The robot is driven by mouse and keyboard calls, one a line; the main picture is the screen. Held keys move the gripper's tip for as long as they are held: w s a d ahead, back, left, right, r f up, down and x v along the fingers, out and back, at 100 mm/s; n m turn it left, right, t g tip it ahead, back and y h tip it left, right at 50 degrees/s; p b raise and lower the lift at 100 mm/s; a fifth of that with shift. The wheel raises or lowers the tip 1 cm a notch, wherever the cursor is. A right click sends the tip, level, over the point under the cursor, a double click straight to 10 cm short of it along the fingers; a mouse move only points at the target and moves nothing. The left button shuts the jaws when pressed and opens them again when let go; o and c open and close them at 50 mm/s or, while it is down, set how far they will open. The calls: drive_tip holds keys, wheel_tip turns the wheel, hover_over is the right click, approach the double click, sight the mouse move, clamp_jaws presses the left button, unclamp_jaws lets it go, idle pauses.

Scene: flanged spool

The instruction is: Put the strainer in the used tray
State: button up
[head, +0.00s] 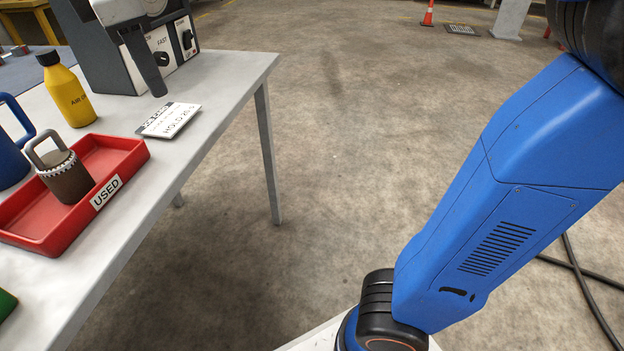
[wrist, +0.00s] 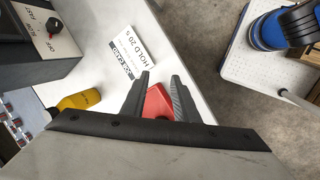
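The strainer (head: 68,182), a brown cylinder with a pale toothed rim and a grey loop handle, stands in the red used tray (head: 127,158), which has a white "USED" label. It looks roughly upright, handle up. A red corner of the tray (wrist: 156,105) shows beyond the gap between the fingers. The strainer cannot be seen in the wrist view.
A yellow bottle (head: 68,92) stands behind the tray, and a blue handled vessel (head: 10,160) is close at its left. A "HOLD" card (head: 168,119) lies on the white table (head: 225,80) before a grey machine (head: 115,60). A green thing (head: 5,303) shows at the left edge.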

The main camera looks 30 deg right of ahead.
drive_tip(key=s+d+f+m, duration=0.1)
drive_tip(key=d+f+m, duration=0.45)
drive_tip(key=d, duration=0.45)
drive_tip(key=s+d+f+m, duration=0.6)
drive_tip(key=d+f+m, duration=0.1)
drive_tip(key=f, duration=0.3)
drive_tip(key=s+d+f+m+t, duration=0.1)
drive_tip(key=s+d+f+m, duration=0.5)
drive_tip(key=d+f, duration=0.4)
drive_tip(key=shift+s+d+f+m+y, duration=0.15)
drive_tip(key=shift+s+f+m+y, duration=0.25)
drive_tip(key=shift+f, duration=0.15)
